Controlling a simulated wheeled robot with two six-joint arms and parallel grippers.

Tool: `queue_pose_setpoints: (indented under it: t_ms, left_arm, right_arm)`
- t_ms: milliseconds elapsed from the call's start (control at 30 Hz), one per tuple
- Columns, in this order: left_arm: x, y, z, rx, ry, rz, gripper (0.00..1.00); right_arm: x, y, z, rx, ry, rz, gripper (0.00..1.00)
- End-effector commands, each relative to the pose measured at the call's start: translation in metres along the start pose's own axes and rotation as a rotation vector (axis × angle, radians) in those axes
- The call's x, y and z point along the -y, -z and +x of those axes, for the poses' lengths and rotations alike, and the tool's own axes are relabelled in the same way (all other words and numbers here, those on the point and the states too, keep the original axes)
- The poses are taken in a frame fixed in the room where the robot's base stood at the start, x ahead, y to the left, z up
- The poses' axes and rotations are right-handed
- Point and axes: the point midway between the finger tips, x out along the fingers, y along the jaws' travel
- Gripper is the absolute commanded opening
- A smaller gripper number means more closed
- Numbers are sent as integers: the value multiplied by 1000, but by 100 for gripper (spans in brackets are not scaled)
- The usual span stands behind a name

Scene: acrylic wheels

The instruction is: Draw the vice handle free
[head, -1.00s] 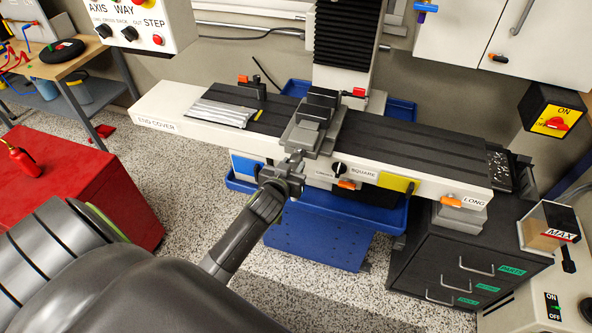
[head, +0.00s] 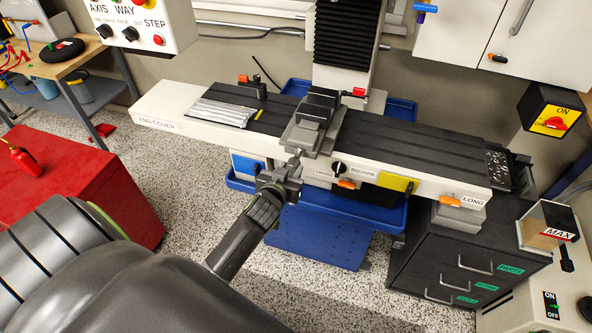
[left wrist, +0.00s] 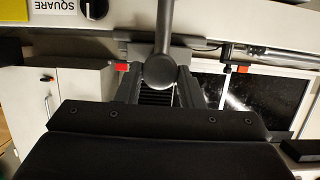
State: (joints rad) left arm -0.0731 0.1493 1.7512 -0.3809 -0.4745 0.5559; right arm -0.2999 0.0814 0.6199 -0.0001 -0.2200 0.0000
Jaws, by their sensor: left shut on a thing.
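The grey vice (head: 314,112) is mounted on the dark table of the milling machine, near its middle. My left gripper (head: 285,174) is in front of and just below the vice, at the table's front edge. The vice handle (left wrist: 165,28) shows in the left wrist view as a dark rod with a round hub. The left gripper (left wrist: 158,82) is shut on it, with a finger on each side of the hub. In the head view a short grey piece of the handle (head: 296,159) shows between gripper and vice; I cannot tell whether it still touches the vice. My right gripper is out of view.
The long machine table (head: 415,150) spans the middle, with small orange-tipped levers on its front. A blue tray (head: 335,207) lies below. A red cabinet (head: 75,190) is at left and a dark drawer unit (head: 470,265) at right. Speckled floor lies open in front.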

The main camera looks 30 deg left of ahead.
Motion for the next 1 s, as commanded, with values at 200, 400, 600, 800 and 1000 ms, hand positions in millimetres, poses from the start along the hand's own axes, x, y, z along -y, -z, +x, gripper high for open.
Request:
queue_pose_setpoints:
  t_ms: [200,400,600,800,1000]
  left_arm:
    - [0,1,-3,-3,-1,0,7]
    - [0,-3,-17,-3,-1,0,7]
    - [0,-8,-32,-2,-1,-1,7]
    - [0,-10,-38,-5,-2,0,7]
    - [0,-10,-38,-5,-1,0,7]
  right_arm:
    - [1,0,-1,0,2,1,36]
    - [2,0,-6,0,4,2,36]
    - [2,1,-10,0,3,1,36]
    - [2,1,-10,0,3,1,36]
    - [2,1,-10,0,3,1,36]
